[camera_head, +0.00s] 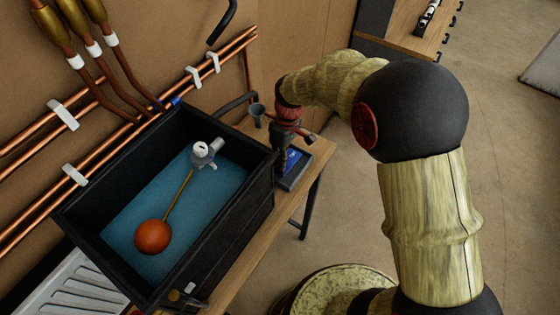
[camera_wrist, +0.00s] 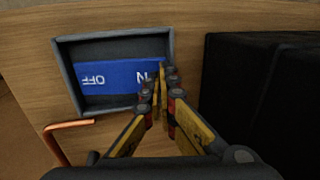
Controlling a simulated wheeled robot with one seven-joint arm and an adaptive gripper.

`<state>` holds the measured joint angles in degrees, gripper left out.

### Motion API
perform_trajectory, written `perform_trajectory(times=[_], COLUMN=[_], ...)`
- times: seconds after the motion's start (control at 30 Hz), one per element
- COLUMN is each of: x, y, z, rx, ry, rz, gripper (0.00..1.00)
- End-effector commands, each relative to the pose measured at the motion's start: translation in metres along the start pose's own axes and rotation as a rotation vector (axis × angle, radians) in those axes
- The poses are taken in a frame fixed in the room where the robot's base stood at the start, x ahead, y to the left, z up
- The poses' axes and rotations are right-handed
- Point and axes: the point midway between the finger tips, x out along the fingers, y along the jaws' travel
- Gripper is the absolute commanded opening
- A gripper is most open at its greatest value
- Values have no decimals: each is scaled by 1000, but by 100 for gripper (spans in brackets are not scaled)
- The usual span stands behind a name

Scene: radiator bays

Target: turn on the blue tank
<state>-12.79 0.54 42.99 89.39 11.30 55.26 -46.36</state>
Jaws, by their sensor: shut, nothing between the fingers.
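The tank (camera_head: 262,205) is an open black box with a blue inside, left of centre in the head view. A blue rocker switch (camera_wrist: 110,78) sits in a dark grey frame on the wood, labelled OFF at its left and "N" at its right in the wrist view, the rest of that label hidden by my finger. The switch also shows in the head view (camera_head: 293,160), right of the tank. My gripper (camera_wrist: 166,72) is shut and empty, its fingertips over the right end of the switch. I cannot tell whether they touch it. It points down in the head view (camera_head: 281,152).
An orange float (camera_head: 152,235) on a rod hangs inside the tank from a grey valve (camera_head: 204,153). Copper pipes (camera_head: 50,128) run along the wall behind. The wooden bench (camera_head: 245,262) is narrow, with open floor to its right.

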Motion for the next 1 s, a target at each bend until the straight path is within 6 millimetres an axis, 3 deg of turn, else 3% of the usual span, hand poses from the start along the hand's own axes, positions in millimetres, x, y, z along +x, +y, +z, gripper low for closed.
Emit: perform_trajectory(times=[0.23,0.5,1.0], x=[4,22,16], y=[-2,-10,-12], z=[0,0,-1], rx=[-3,-1,0], ry=[-2,-1,0], rz=[38,118,118], gripper=[0,0,0])
